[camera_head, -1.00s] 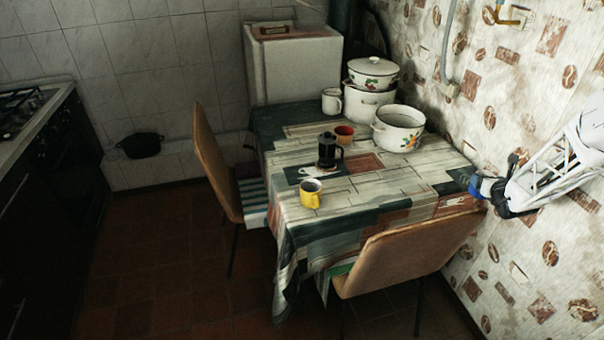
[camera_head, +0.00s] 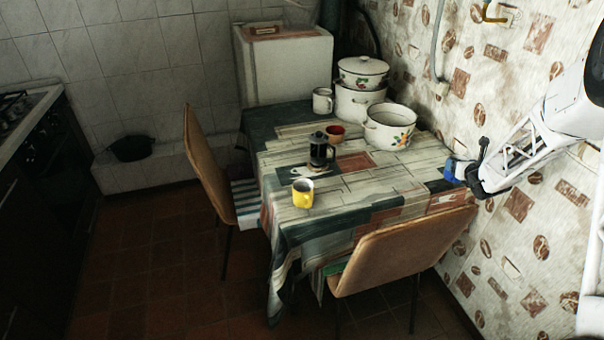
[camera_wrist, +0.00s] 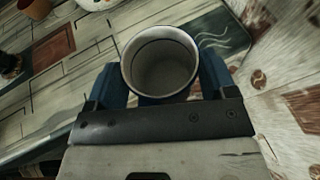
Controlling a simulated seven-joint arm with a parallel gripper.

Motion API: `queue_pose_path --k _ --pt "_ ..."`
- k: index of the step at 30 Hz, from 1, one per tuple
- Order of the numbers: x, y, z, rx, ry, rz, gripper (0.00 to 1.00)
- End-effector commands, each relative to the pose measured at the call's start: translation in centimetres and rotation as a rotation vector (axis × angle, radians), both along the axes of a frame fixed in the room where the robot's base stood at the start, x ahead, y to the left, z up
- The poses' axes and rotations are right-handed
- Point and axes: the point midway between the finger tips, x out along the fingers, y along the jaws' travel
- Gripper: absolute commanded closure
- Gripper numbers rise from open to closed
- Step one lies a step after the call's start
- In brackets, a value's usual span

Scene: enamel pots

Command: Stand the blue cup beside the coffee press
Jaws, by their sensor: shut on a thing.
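My gripper (camera_head: 462,172) is at the right of the head view, near the table's right corner by the wall. In the wrist view my gripper (camera_wrist: 162,82) has its blue fingers on either side of a cup (camera_wrist: 160,62) and is shut on it. The cup's pale inside and dark-lined rim face the wrist camera; it looks empty. In the head view a small blue patch shows at the gripper's end, cup and fingers hard to tell apart. The coffee press (camera_head: 320,150), dark with a black handle, stands on the table, well left of my gripper.
On the table (camera_head: 372,187), a yellow mug (camera_head: 303,193) stands in front of the press and a red cup (camera_head: 335,132) behind it. A white mug (camera_head: 323,101), stacked pots (camera_head: 360,100) and an open pot (camera_head: 390,127) stand farther back. A chair (camera_head: 400,250) is in front.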

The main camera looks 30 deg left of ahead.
Motion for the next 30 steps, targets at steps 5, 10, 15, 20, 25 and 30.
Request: queue_pose_path --k 5,10,15,20,25,30 --pt "1.2 6.4 1.5 0.001 -0.002 0.08 0.53" --pt "1.9 12.4 2.8 -0.001 -0.002 0.155 0.53" --pt "2.1 18.6 4.3 0.0 -0.002 0.232 0.53" --pt "1.9 24.5 5.6 0.0 -0.002 0.304 0.53" --pt "1.2 30.7 6.9 -0.001 -0.001 0.381 0.53" --pt "0.1 37.0 8.3 0.0 -0.002 0.458 0.53"
